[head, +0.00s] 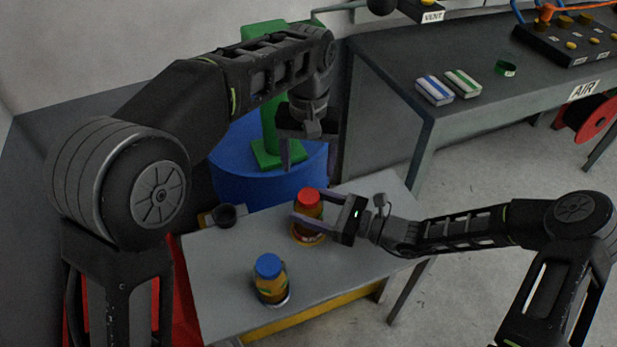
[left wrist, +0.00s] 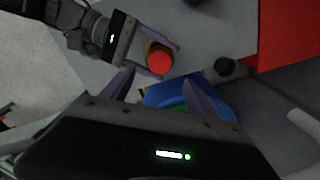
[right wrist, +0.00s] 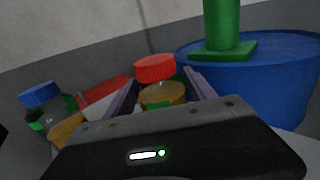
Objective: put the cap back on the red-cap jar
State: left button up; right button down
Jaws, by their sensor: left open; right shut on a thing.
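The red-cap jar (head: 309,230) stands on the small grey table, with orange-brown contents. Its red cap (head: 309,197) sits on top of the jar, and also shows in the left wrist view (left wrist: 160,63) and the right wrist view (right wrist: 155,68). I cannot tell whether the cap is screwed tight. My right gripper (head: 308,206) is shut around the jar's body from the right, below the cap. My left gripper (head: 309,158) is open and empty, pointing down, above and behind the jar. Its fingers are apart from the cap in the left wrist view (left wrist: 158,92).
A blue-cap jar (head: 270,281) stands nearer the front of the grey table (head: 220,290). A small black round object (head: 229,214) lies at its back left edge. A blue drum (head: 240,170) with a green stand (head: 279,153) is behind. The table's right front is clear.

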pick_arm(q)
notch_tip(320, 180, up, 2)
jog(key=shift+r, duration=0.25)
pick_arm(e)
jog(key=shift+c, duration=1.2)
grip_release()
jog(key=v, duration=0.8)
